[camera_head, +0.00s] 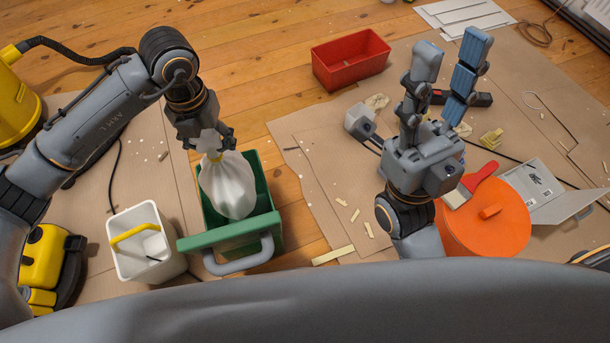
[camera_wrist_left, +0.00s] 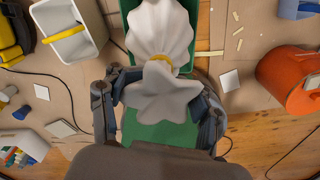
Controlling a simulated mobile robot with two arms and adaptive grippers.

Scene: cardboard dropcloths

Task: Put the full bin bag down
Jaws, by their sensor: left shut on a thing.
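The full bin bag (camera_head: 228,190) is white and bulging, with a yellow tie at its neck. My left gripper (camera_head: 207,140) is shut on its gathered top, and the bag hangs upright below. In the left wrist view the bag (camera_wrist_left: 160,30) lies between the fingers of the left gripper (camera_wrist_left: 158,105), its loose top flaring toward the camera. The bag is over the open green bin (camera_head: 232,232); I cannot tell whether its lower part is inside. My right gripper (camera_head: 442,85) is raised at the right, fingers apart and empty.
A white bucket (camera_head: 140,258) with a yellow handle stands left of the green bin. Bare wooden floor (camera_head: 240,95) shows behind the bin.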

